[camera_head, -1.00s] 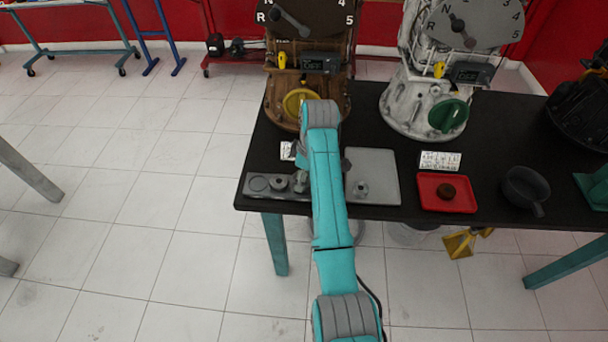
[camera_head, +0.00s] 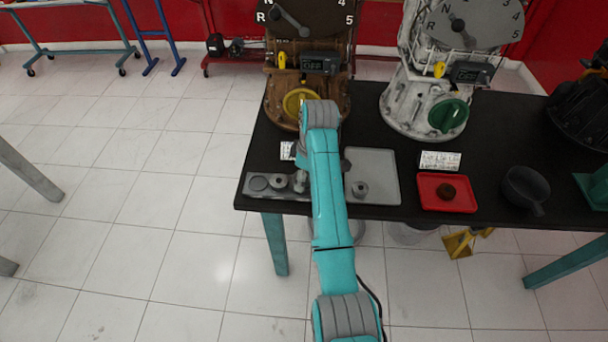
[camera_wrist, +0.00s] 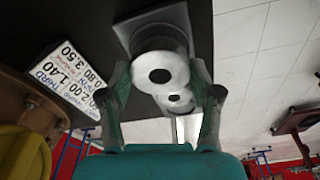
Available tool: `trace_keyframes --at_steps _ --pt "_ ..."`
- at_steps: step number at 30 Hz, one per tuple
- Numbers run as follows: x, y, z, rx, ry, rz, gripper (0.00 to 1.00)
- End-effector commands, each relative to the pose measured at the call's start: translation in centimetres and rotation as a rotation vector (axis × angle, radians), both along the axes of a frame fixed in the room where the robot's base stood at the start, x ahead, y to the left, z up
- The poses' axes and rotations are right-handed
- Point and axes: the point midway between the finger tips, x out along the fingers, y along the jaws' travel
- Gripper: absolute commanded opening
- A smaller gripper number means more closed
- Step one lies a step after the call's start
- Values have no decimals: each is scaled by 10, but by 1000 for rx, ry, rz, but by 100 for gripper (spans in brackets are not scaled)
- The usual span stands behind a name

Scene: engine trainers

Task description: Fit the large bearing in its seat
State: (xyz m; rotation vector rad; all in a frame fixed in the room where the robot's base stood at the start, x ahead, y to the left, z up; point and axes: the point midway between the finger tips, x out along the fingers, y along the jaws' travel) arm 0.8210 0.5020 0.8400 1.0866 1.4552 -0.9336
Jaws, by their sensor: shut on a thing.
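My gripper (camera_wrist: 163,78) shows in the wrist view with one finger on each side of a pale ring-shaped bearing (camera_wrist: 160,70). It is shut on that bearing, whose dark centre hole faces the camera. A dark grey block with a round, raised part (camera_wrist: 127,28) lies just beyond it. I cannot tell whether the bearing touches this part. In the head view, a grey seat plate (camera_head: 325,197) with round features lies at the table's front left edge. My arm hides most of the gripper and the held bearing there.
Smaller ring-shaped parts (camera_wrist: 180,100) show below the bearing in the wrist view. A grey tray (camera_head: 382,170) with a small part, a red tray (camera_head: 430,205) and a dark pan (camera_head: 524,187) lie to the right. Brown (camera_head: 285,120) and white (camera_head: 395,110) gearbox housings stand behind.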

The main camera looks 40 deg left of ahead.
Motion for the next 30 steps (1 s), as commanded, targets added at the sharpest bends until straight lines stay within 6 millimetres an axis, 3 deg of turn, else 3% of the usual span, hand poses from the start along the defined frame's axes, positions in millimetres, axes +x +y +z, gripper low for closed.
trace_keyframes --at_steps 30 --pt "0 0 -13 0 0 0 15"
